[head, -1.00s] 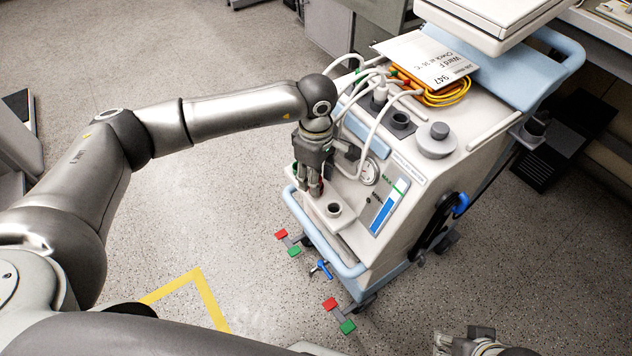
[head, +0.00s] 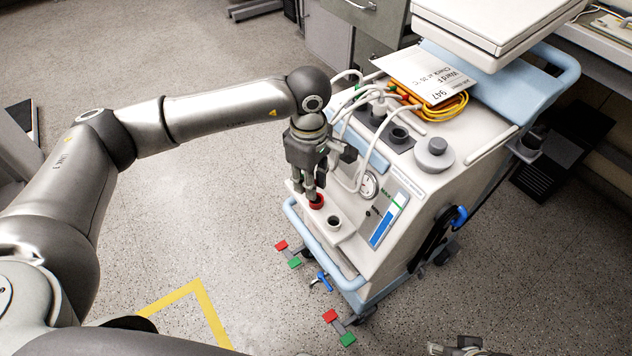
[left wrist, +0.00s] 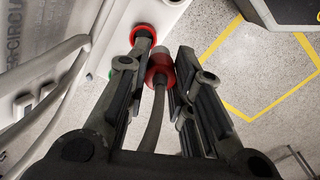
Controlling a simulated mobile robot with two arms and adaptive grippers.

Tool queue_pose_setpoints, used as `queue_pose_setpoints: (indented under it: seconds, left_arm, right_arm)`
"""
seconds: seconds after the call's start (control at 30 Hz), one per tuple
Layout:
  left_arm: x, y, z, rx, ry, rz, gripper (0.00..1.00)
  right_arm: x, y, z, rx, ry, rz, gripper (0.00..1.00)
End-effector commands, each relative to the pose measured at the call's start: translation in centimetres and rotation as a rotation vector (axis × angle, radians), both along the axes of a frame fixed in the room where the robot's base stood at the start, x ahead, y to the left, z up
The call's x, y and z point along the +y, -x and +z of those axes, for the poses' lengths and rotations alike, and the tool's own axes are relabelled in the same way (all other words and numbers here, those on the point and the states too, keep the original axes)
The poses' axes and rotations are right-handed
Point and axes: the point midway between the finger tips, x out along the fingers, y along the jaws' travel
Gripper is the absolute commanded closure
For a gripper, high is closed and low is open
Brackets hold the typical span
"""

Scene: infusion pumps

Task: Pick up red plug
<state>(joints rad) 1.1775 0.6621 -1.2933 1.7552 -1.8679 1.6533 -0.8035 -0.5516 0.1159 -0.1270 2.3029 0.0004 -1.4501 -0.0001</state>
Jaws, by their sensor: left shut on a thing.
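The red plug (left wrist: 159,73) is between the fingers of my left gripper (left wrist: 158,78) in the left wrist view. The gripper is shut on it. A dark cord (left wrist: 153,120) runs from the plug back toward the wrist. A round red-rimmed opening (left wrist: 143,33) lies just beyond the left finger, partly covered by it. In the head view my left gripper (head: 314,194) points down at the cart's front ledge, with red (head: 317,202) showing at its fingertips. The plug itself is hard to make out there. My right gripper (head: 462,347) is cut off at the bottom edge.
The wheeled pump cart (head: 465,175) carries white hoses, a grey knob (head: 436,149), a coiled yellow cable (head: 448,106) and a paper label (head: 425,75). An open round holder (head: 334,222) is beside the fingers. Red and green pedals stick out low. Floor at left is clear.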

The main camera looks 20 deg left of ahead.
Motion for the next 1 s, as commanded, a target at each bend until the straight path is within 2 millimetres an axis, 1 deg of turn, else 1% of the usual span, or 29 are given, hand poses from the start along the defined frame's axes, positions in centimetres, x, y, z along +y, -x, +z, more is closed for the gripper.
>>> queue_pose_setpoints:
  seconds: [0.03,0.13,0.17,0.3,0.5,0.7,1.0]
  left_arm:
    - [0.4,0.9,1.6,-0.006,0.002,-0.003,1.0]
    - [1.0,2.9,4.1,-0.006,0.0,-0.002,1.0]
    - [1.2,3.7,4.0,-0.003,0.0,-0.003,1.0]
    - [2.1,6.5,5.2,-0.002,0.0,-0.002,1.0]
    - [3.0,9.5,6.5,-0.002,0.001,0.0,1.0]
    - [3.4,10.9,7.2,-0.002,0.001,0.001,1.0]
    - [3.4,11.2,7.3,-0.001,0.0,0.001,1.0]
  right_arm:
    - [0.0,-0.1,-0.6,0.007,0.0,0.0,0.53]
    - [0.1,-0.2,-2.1,0.015,0.001,0.001,0.53]
    - [0.1,-0.3,-2.3,0.015,0.001,0.002,0.53]
    - [0.1,-0.3,-3.0,0.018,0.001,0.002,0.53]
    - [0.1,-0.4,-3.7,0.02,0.001,0.003,0.53]
    - [0.1,-0.4,-3.9,0.023,0.002,0.003,0.53]
    - [0.1,-0.4,-3.9,0.022,0.002,0.003,0.53]
